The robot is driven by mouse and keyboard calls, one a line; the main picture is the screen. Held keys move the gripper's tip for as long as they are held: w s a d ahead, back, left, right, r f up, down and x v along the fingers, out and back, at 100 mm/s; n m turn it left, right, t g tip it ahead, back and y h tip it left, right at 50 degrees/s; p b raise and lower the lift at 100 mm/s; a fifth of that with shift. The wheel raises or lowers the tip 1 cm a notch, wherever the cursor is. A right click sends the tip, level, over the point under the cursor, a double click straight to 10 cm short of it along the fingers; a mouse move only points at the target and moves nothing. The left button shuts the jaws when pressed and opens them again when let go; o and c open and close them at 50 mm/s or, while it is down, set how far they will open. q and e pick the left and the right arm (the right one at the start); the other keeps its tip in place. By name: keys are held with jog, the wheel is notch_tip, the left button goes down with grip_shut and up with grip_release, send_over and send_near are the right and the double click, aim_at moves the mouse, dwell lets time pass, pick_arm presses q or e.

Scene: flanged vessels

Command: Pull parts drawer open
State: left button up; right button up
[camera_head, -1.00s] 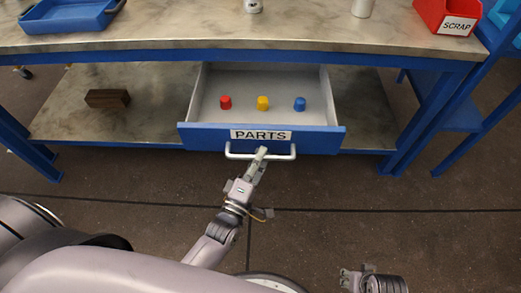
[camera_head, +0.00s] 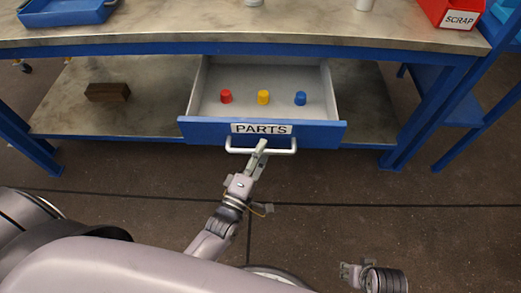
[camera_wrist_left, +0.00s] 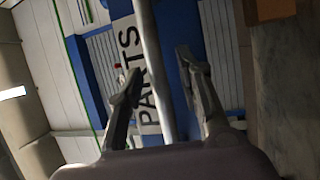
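The parts drawer (camera_head: 200,130) has a blue front with a PARTS label (camera_head: 261,129) and stands open under the bench. Its pale bar handle (camera_head: 284,151) runs along the front. My left gripper (camera_head: 262,146) is at the handle's middle. In the left wrist view, the handle bar (camera_wrist_left: 152,60) passes between the two spread fingers (camera_wrist_left: 157,75), with gaps visible beside it, so the gripper looks open around the bar. My right gripper (camera_head: 346,271) is low at the right, away from the drawer; its finger opening is too small to judge.
Red (camera_head: 226,97), yellow (camera_head: 263,97) and blue (camera_head: 300,98) pieces stand inside the drawer. A brown block (camera_head: 107,92) lies on the lower shelf (camera_head: 80,122). A blue tray (camera_head: 65,14) and a red SCRAP bin (camera_head: 440,10) are on the bench top. The floor before the drawer is clear.

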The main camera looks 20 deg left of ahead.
pick_arm(q)
jog(key=v, duration=1.1)
jog(key=shift+s, duration=0.35)
jog(key=shift+f, duration=0.15)
